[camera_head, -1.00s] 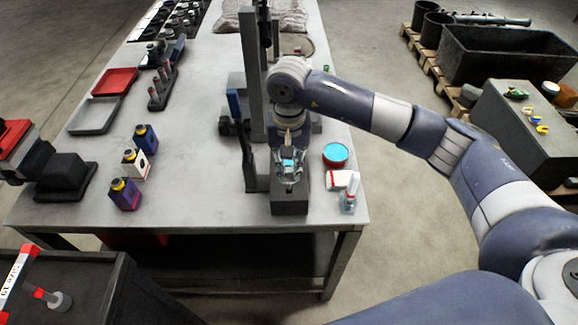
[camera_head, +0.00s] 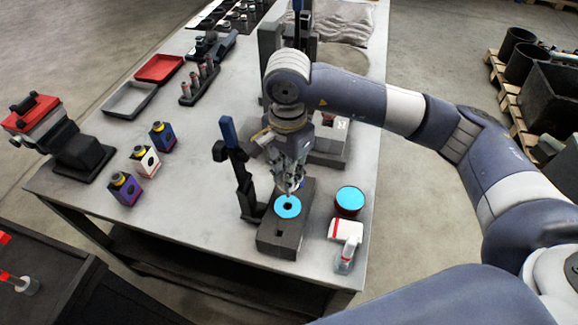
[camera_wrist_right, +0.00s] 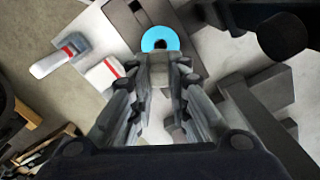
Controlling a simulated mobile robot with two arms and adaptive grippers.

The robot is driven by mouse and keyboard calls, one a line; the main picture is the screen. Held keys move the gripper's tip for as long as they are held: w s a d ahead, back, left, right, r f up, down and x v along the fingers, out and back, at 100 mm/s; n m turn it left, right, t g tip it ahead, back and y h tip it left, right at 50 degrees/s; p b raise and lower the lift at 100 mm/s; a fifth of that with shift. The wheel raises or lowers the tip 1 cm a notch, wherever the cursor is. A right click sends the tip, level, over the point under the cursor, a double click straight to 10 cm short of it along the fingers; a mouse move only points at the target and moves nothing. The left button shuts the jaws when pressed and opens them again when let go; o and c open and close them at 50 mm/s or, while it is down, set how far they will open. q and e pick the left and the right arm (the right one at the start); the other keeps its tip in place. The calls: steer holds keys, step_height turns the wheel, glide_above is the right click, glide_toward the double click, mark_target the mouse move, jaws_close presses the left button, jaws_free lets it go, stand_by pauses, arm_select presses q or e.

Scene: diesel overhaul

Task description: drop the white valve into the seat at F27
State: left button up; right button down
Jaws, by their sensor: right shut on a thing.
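My right gripper (camera_head: 290,186) is tilted downward just behind a cyan ring (camera_head: 287,207) with a dark central hole, on a dark block. The ring also shows beyond the fingertips in the right wrist view (camera_wrist_right: 160,39). My right gripper (camera_wrist_right: 160,62) is shut on a small pale grey piece (camera_wrist_right: 158,75) there; I cannot tell its full shape, and the fingers hide much of it. It may be the white valve. No F27 label is readable, so I cannot confirm that the ring is that seat. My left gripper is not in view.
A blue-handled dark upright (camera_head: 240,170) stands left of the block. A round cyan-topped tin (camera_head: 350,201) and a white-and-red bottle (camera_head: 346,245) stand to its right. Several small boxes (camera_head: 145,160) and red and grey trays (camera_head: 130,99) are further left. Bare tabletop (camera_head: 205,165) lies between.

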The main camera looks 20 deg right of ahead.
steer(key=shift+r, duration=0.1)
steer(key=shift+a+f, duration=0.1)
steer(key=shift+f, duration=0.15)
steer(key=shift+a+f, duration=0.1)
steer(key=shift+f, duration=0.6)
steer(key=shift+f+b, duration=0.4)
steer(key=shift+f, duration=0.2)
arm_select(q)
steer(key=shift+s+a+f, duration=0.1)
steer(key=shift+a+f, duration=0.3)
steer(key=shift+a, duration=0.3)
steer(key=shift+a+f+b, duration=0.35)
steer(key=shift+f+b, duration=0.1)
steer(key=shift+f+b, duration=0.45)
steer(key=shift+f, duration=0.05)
